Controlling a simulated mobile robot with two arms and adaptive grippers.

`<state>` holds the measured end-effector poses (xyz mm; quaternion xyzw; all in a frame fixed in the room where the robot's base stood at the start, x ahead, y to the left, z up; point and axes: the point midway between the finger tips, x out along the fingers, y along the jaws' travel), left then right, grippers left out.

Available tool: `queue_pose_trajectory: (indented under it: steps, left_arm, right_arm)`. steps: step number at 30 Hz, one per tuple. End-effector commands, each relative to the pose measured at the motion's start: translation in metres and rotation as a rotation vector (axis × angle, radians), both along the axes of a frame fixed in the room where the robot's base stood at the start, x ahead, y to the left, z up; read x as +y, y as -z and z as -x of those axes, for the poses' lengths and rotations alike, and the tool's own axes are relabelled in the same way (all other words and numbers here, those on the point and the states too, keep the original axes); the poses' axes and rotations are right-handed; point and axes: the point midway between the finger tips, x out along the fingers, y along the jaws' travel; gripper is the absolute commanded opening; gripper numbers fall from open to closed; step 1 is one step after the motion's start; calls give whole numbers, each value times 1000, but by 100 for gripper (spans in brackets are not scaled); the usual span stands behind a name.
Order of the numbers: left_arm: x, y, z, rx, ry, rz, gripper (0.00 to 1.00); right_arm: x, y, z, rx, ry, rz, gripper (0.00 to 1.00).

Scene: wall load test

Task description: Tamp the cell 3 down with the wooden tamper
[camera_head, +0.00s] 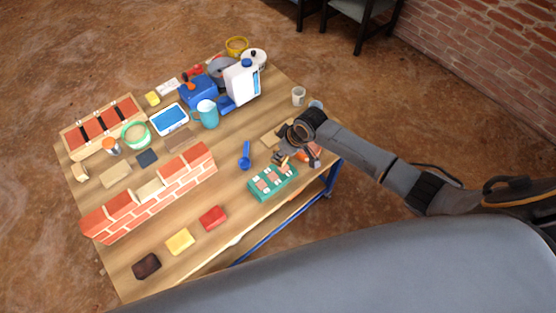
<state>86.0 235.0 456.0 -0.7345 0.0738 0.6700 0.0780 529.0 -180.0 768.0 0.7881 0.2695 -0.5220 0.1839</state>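The green tray (256,190) with several small cells lies near the right front edge of the table. Its cells show pinkish-brown fill and pale patches; which one is cell 3 cannot be read. My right gripper (281,160) comes in from the right and hangs just over the tray's back edge, pointing down. A small tan piece shows at its fingertips, but I cannot tell whether it is the wooden tamper or whether the fingers are closed on it. My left gripper is not in view.
A blue scoop (245,156) lies left of the tray. A low brick wall (160,200) stands to the left. Red (212,217), yellow (180,241) and dark (146,265) blocks lie along the front. A white jug (242,82) and a cup (298,96) stand behind.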

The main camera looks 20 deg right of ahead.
Motion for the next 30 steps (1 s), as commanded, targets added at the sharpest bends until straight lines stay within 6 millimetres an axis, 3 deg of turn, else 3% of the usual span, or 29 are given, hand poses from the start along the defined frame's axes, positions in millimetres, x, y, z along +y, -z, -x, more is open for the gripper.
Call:
queue_pose_trajectory:
  steps: [6,22,30]
  left_arm:
    - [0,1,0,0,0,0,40]
    - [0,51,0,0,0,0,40]
    - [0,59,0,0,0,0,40]
  right_arm:
    - [-18,4,-4,1,0,-3,0]
    - [-18,53,-4,0,0,-1,0]
    - [-18,61,-5,0,0,-1,0]
